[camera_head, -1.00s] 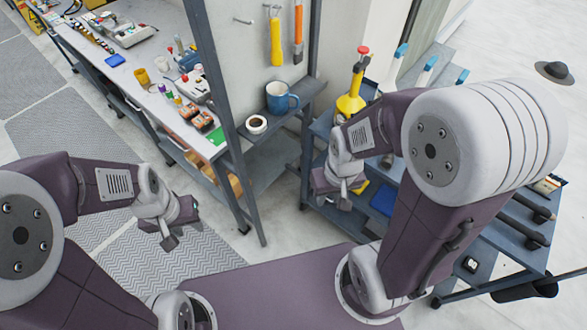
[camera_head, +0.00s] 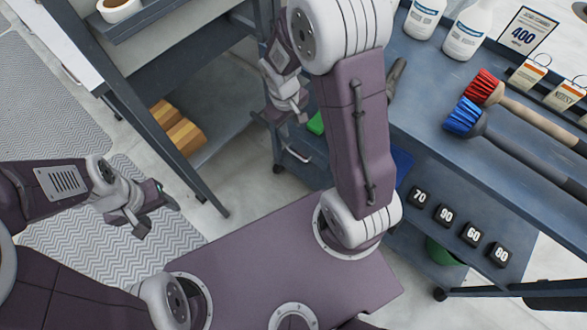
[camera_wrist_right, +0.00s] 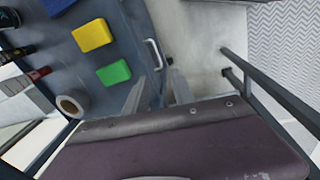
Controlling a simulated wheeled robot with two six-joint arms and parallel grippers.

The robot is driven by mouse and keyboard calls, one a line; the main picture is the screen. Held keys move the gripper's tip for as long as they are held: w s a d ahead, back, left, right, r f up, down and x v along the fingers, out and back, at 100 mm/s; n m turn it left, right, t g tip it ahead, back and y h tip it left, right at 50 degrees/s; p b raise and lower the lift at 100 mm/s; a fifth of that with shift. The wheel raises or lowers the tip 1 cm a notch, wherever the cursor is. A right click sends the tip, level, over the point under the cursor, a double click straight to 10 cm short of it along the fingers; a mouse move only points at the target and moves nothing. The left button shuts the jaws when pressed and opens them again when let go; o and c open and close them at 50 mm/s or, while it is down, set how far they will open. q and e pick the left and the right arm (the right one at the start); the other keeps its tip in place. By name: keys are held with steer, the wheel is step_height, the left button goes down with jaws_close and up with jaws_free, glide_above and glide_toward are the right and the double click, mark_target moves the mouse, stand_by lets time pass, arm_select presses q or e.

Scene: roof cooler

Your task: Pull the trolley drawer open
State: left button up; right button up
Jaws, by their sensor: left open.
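The blue-grey trolley (camera_head: 440,95) stands on the right in the head view. A pale bar handle (camera_head: 300,153) shows at its near left side, below my right gripper (camera_head: 290,104). In the right wrist view the handle (camera_wrist_right: 153,53) sits at the edge of a blue-grey surface holding coloured blocks. The fingers of my right gripper (camera_wrist_right: 156,92) are apart, close to the handle and not around it. I cannot tell whether the drawer is shut. My left gripper (camera_head: 135,212) is open and empty over the patterned mat, far from the trolley.
Black number blocks (camera_head: 444,214) lie lower down. A yellow block (camera_wrist_right: 92,35), a green block (camera_wrist_right: 113,72) and a tape roll (camera_wrist_right: 70,106) lie near the handle. A workbench leg (camera_head: 150,125) is at left.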

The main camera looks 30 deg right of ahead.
steer(key=n+b, duration=0.1)
steer(key=b, duration=0.7)
glide_toward(294, 153)
steer(key=f+b, duration=0.3)
steer(key=f, duration=0.2)
steer(key=f+b, duration=0.2)
steer(key=shift+w+d+f+b, duration=0.25)
steer(key=shift+d+f+b, duration=0.05)
steer(key=shift+d+f, duration=0.1)
arm_select(q)
step_height(294, 153, down, 18)
steer(key=shift+r, duration=0.15)
arm_select(e)
steer(key=shift+r, duration=0.1)
jaws_close()
